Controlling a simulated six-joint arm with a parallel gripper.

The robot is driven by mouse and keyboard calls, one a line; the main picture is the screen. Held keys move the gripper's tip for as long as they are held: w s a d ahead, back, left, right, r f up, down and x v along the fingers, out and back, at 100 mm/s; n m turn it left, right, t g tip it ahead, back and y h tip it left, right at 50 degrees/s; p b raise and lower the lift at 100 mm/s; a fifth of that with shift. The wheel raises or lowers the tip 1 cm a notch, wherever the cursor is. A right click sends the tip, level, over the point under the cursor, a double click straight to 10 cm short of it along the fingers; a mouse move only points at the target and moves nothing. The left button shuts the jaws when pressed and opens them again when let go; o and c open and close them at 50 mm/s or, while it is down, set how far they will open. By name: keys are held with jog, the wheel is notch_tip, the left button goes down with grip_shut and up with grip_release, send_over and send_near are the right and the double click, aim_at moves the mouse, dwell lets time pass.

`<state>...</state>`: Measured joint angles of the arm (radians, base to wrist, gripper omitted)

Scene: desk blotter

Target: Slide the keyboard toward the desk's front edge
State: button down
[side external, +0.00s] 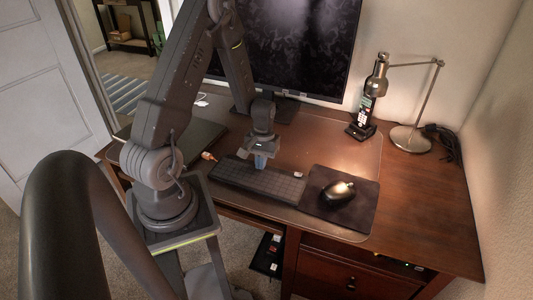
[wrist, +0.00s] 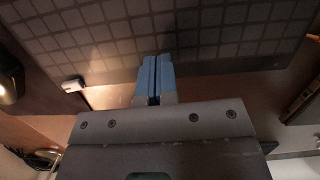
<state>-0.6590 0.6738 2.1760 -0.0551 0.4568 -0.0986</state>
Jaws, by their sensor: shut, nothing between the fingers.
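The dark keyboard (side external: 258,181) lies on the desk blotter (side external: 312,156), left of the mouse pad, in the side view. In the wrist view the keyboard (wrist: 215,35) spans the upper part of the picture, its rows of keys showing. My gripper (side external: 261,164) points down at the keyboard's far long side, near its middle. In the wrist view the blue fingertips (wrist: 155,78) are together with nothing between them, and they overlap the keyboard's edge. I cannot tell whether they touch it. The desk's front edge lies nearer the camera, below the keyboard in the side view.
A mouse (side external: 338,193) sits on a mouse pad (side external: 340,203) right of the keyboard. A small white object (wrist: 73,85) lies by the keyboard's edge. The monitor (side external: 295,45), phone (side external: 363,118) and lamp (side external: 409,135) stand behind. The blotter between keyboard and monitor is mostly clear.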

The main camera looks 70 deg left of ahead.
jog(key=w+a, duration=0.7)
jog(key=a, duration=0.1)
jog(key=shift+w, duration=0.35)
jog(key=shift+w+a, duration=0.2)
jog(key=shift+w+r, duration=0.15)
jog(key=shift+r, duration=0.2)
jog(key=d+r+m+t+y, duration=0.1)
jog(key=d+r+m+t, duration=0.1)
jog(key=d+r, duration=0.75)
jog(key=d+r+m+t+y, duration=0.15)
jog(key=d+r, duration=0.45)
jog(key=r, duration=0.6)
jog(key=s+d+r+m+t, duration=0.1)
jog(key=s+d+r+m, duration=0.1)
jog(key=s+d+r, duration=0.2)
jog(key=s+d+r+m+t+h, duration=0.1)
jog(key=s+d+r+m+t, duration=0.1)
jog(key=s+d, duration=0.7)
jog(key=s+r+m, duration=0.1)
jog(key=s+r, duration=0.1)
jog(key=s, duration=0.1)
jog(key=shift+r+m, duration=0.25)
jog(key=shift+m, duration=0.1)
